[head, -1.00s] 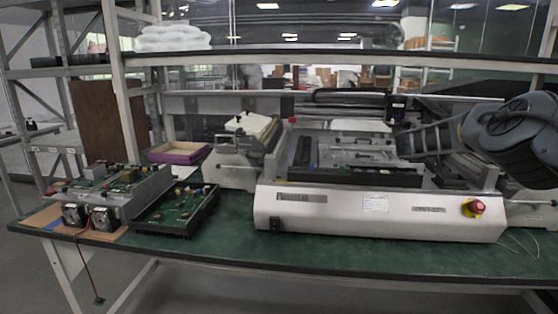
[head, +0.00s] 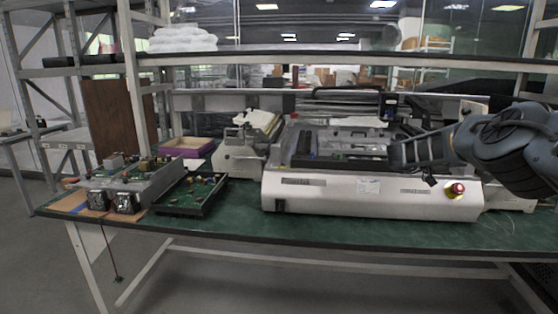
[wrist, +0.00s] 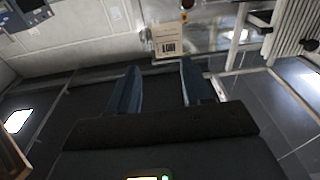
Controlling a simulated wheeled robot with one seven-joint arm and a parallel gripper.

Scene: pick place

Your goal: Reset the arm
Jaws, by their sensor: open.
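My arm comes in from the right edge of the head view, with my gripper (head: 400,152) pointing left in front of the white bench machine (head: 375,195). In the wrist view my gripper (wrist: 161,78) shows two blue fingers set well apart. Nothing is between the fingers, and I see no object held. The gap between my gripper and the machine cannot be told exactly from the head view.
A green table (head: 345,228) bears the machine, which has a red button (head: 457,188). Circuit boards (head: 140,182) and a black board tray (head: 192,197) stand at the left, with a purple box (head: 188,147) behind. A shelf (head: 345,60) spans above. Floor in front is clear.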

